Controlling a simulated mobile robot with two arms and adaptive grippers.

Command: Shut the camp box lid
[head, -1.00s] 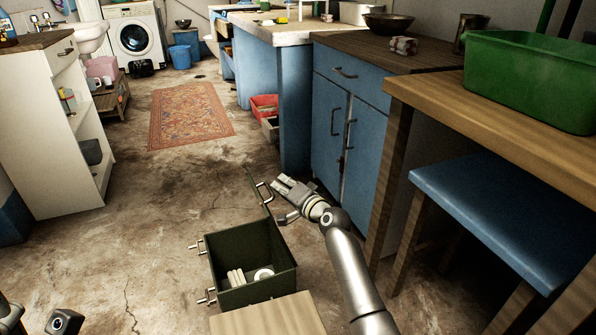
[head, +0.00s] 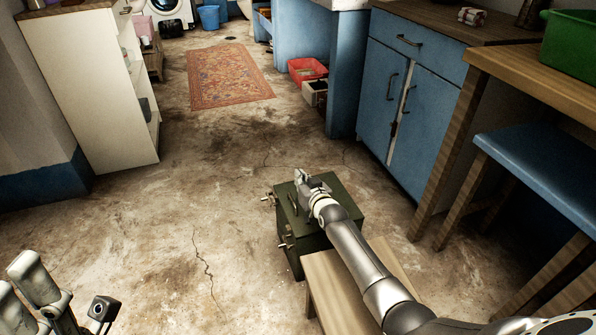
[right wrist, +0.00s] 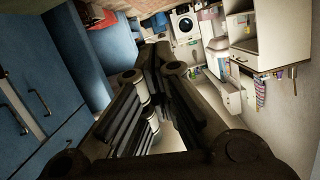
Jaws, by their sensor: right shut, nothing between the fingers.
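The dark green camp box (head: 308,241) stands on the floor in the middle of the head view. Its lid (head: 346,206) lies down over the opening, and the inside is hidden. Metal latches stick out from its left side. My right gripper (head: 302,177) is shut and empty, at the lid's top near the far edge; the arm covers part of the lid, and I cannot tell if the fingers touch it. Its fingers fill the middle of the right wrist view (right wrist: 160,95), where the box is not seen. My left gripper (head: 22,285) is at the lower left, partly cut off, far from the box.
A small wooden stool or bench (head: 335,285) stands just in front of the box. A blue cabinet (head: 405,110), a wooden table (head: 530,85) and a blue-topped seat (head: 545,165) line the right. A white shelf (head: 85,85) stands left. The floor left of the box is clear.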

